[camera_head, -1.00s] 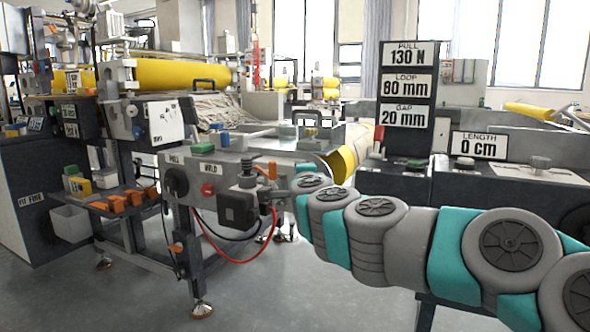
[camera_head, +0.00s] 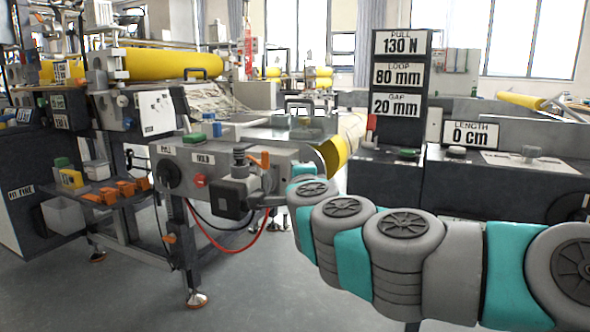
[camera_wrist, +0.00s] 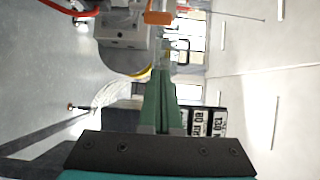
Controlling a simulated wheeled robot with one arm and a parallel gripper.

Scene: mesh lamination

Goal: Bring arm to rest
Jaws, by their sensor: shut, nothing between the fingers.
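My arm (camera_head: 455,262) reaches in from the lower right in the head view, its grey and teal links running toward the machine's front. My gripper (camera_wrist: 160,72) shows in the wrist view, its green fingers together with nothing between them. In the head view the gripper's fingers are hidden or cannot be made out beyond the arm's far end. In the wrist view the scene appears turned on its side. An orange part (camera_wrist: 158,18) lies in line beyond the fingertips; I cannot tell the distance.
A control panel with a black joystick box (camera_head: 233,195) and a red cable (camera_head: 222,248) stands left of my arm's far end. A dark console (camera_head: 480,180) with a "LENGTH 0 cm" sign (camera_head: 471,134) lies behind the arm. Grey floor (camera_head: 125,285) is open at lower left.

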